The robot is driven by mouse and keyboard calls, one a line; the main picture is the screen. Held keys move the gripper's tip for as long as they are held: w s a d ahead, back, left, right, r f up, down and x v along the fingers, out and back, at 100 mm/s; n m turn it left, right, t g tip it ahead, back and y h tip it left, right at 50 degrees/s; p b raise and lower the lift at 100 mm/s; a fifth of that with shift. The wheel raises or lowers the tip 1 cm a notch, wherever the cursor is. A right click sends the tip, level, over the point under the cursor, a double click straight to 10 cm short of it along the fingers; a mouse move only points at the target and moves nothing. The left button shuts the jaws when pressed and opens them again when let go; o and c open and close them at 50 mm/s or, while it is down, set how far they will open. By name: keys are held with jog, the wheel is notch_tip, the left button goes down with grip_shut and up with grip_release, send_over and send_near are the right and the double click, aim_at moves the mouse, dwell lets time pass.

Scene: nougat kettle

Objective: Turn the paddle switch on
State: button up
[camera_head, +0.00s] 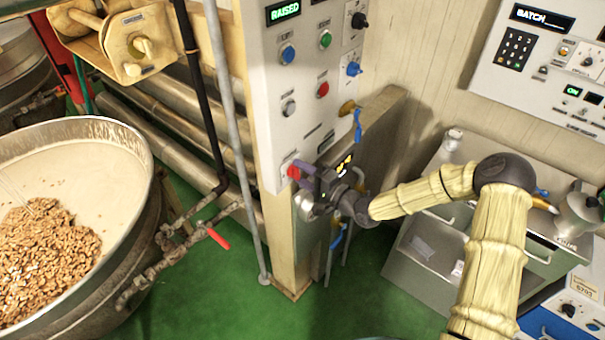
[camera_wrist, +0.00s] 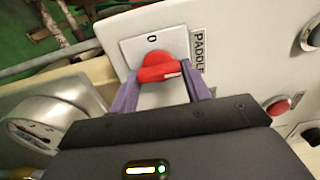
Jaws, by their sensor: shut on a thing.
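The paddle switch is a red knob (camera_wrist: 160,67) on a pale plate (camera_wrist: 130,47) marked "0", with a label reading "PADDL" beside it in the wrist view. My gripper (camera_wrist: 158,80) has its two purple fingers on either side of the red knob and is shut on it. In the head view the red knob (camera_head: 294,172) shows at the lower left of the grey control panel (camera_head: 275,120), and my gripper (camera_head: 303,180) is up against it. The plate's other mark is hidden by the knob and gripper.
A kettle (camera_head: 150,180) with nuts and a pale mass stands at left. A red-handled valve (camera_head: 218,239) is below. A round gauge (camera_wrist: 60,120) is left of my gripper.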

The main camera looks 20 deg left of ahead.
jog(key=shift+f, duration=0.1)
jog(key=o, duration=1)
jog(key=shift+d, duration=0.1)
jog(key=b+v, duration=0.3)
jog(key=v, duration=1.4)
jog(key=shift+s+d, duration=0.1)
